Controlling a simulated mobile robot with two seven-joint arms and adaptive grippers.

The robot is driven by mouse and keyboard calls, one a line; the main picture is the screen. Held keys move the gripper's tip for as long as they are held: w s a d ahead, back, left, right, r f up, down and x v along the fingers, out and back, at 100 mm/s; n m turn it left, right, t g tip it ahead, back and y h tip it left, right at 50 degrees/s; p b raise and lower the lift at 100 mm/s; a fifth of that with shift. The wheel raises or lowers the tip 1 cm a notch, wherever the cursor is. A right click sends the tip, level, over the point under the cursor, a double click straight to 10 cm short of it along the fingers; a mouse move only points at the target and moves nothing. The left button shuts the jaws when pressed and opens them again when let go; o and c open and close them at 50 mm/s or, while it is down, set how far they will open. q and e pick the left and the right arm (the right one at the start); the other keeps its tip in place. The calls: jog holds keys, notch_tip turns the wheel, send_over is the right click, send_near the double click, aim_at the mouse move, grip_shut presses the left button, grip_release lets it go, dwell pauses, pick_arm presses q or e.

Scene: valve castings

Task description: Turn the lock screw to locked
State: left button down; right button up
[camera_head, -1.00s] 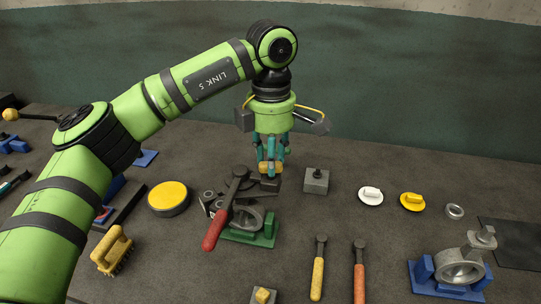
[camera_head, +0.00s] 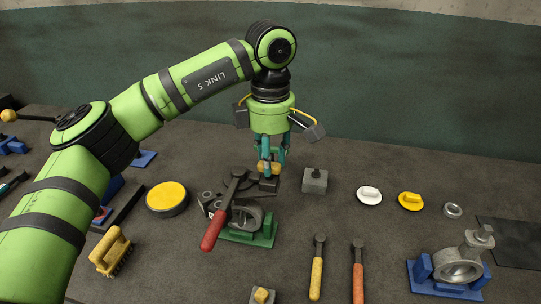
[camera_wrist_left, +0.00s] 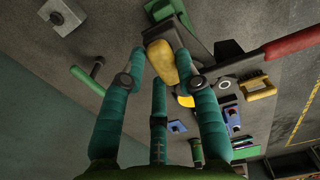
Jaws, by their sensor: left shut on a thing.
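My left gripper (camera_head: 270,168) points straight down behind the green clamp fixture (camera_head: 262,236). Its teal fingers are shut on a small yellow key-like grip, the lock screw (camera_head: 263,167), above a dark block at the fixture's rear. In the left wrist view the lock screw (camera_wrist_left: 161,63) shows as a yellow tab between the fingertips (camera_wrist_left: 165,72). The fixture holds a grey ring-shaped casting (camera_head: 246,217) under a dark lever with a red handle (camera_head: 213,230). The lock marking and the screw's lower end are hidden. My right gripper is out of view.
A grey block with a stud (camera_head: 314,181) stands right of the gripper. A yellow round pad (camera_head: 167,196) and yellow brush (camera_head: 110,252) lie left. White (camera_head: 369,195) and yellow (camera_head: 411,201) knobs and a blue fixture (camera_head: 447,291) are right. Two handled tools (camera_head: 317,270) lie in front.

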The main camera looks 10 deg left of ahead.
pick_arm(q)
jog(key=c, duration=0.9)
grip_release()
jog(key=shift+r, duration=0.2)
jog(key=shift+f, duration=0.1)
notch_tip(320, 180, up, 12)
jog(key=shift+r, duration=0.1)
